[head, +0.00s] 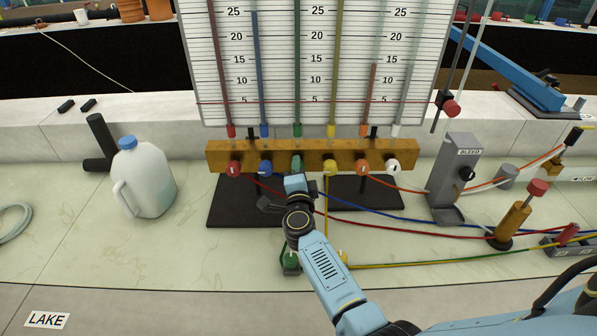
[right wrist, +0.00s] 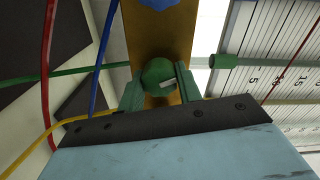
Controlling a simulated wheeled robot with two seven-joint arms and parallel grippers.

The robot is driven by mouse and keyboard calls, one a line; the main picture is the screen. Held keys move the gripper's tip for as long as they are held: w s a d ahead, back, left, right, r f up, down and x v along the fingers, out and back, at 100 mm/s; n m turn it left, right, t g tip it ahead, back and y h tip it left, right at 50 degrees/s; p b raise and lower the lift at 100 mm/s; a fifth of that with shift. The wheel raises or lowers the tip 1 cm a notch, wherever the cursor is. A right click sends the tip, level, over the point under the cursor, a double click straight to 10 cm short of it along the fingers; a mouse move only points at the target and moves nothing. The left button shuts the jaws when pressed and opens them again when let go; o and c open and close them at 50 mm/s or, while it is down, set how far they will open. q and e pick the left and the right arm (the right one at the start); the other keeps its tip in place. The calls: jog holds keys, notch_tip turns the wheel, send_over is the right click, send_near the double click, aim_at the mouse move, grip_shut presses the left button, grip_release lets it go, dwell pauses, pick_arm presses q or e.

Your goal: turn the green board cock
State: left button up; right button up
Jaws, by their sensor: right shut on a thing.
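The green board cock (right wrist: 156,73) is a round green knob with a pale mark, on the wooden manifold bar (head: 220,158). In the head view a bit of its green (head: 296,162) shows above my right gripper (head: 295,178), which covers the rest. In the right wrist view the two fingers of my right gripper (right wrist: 159,85) are on either side of the knob, shut on it. My left gripper is not in view.
Red (head: 233,168), blue (head: 265,168), yellow (head: 330,168), orange (head: 362,167) and white (head: 393,166) cocks flank it closely. A scaled tube board (head: 280,80) stands behind. Coloured hoses run right. A white jug (head: 146,180) stands left; a grey BLEED post (head: 455,170) stands right.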

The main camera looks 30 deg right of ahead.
jog(key=m+b, duration=0.1)
jog(key=m, duration=0.3)
jog(key=shift+f+m, duration=0.1)
jog(key=shift+m, duration=0.2)
dwell(0.3)
jog(key=o, duration=1)
jog(key=v, duration=1.3)
jog(key=shift+s+a+p, duration=0.15)
jog(key=shift+s+p, duration=0.05)
jog(key=shift+p, duration=0.1)
